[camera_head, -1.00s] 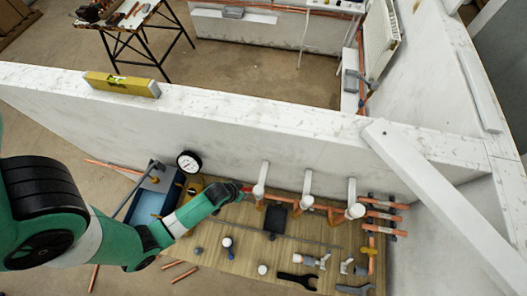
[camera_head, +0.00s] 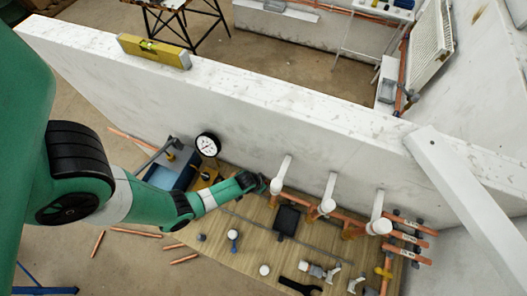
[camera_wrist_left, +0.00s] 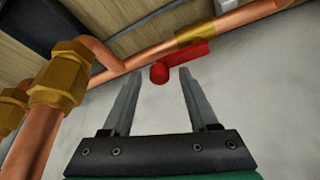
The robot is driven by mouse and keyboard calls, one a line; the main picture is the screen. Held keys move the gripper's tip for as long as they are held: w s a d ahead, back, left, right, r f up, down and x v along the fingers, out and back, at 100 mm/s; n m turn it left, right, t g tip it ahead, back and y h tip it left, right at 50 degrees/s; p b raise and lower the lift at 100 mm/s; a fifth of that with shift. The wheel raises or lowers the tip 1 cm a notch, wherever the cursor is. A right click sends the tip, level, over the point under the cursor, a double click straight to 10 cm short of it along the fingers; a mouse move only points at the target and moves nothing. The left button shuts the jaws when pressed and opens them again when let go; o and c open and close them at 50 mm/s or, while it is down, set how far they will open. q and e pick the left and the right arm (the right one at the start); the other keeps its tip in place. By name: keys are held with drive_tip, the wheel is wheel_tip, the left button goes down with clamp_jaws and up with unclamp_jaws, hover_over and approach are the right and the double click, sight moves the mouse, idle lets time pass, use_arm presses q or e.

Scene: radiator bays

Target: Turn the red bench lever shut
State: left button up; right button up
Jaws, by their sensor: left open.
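The red lever (camera_wrist_left: 187,60) shows in the left wrist view, with a rounded end and a flat arm. It joins a brass valve body (camera_wrist_left: 195,35) on a copper pipe and lies roughly along that pipe. My left gripper (camera_wrist_left: 159,72) is open, and the lever's rounded end appears between and just beyond its fingertips. I cannot tell whether they touch. In the head view my left gripper (camera_head: 260,184) is low over the bench (camera_head: 245,258), by the wall and the leftmost white-capped valve (camera_head: 278,184). The lever is hidden there. My right gripper is not in view.
Copper pipe with brass fittings (camera_wrist_left: 62,75) lies left of the fingers. A pressure gauge (camera_head: 208,145) and blue tank (camera_head: 168,175) stand left on the bench. Tools and loose fittings (camera_head: 320,271) lie at its front. The low wall (camera_head: 240,120) runs behind.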

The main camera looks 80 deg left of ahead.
use_arm(q)
clamp_jaws()
drive_tip(key=shift+s+d, duration=0.1)
idle(0.3)
drive_tip(key=s+m+g+h+p, duration=0.1)
drive_tip(key=s+m+h+p, duration=0.3)
drive_tip(key=m, duration=1.4)
drive_tip(key=shift+s+g+h, duration=0.4)
drive_tip(key=shift+s+h, duration=0.6)
drive_tip(key=shift+s, duration=0.6)
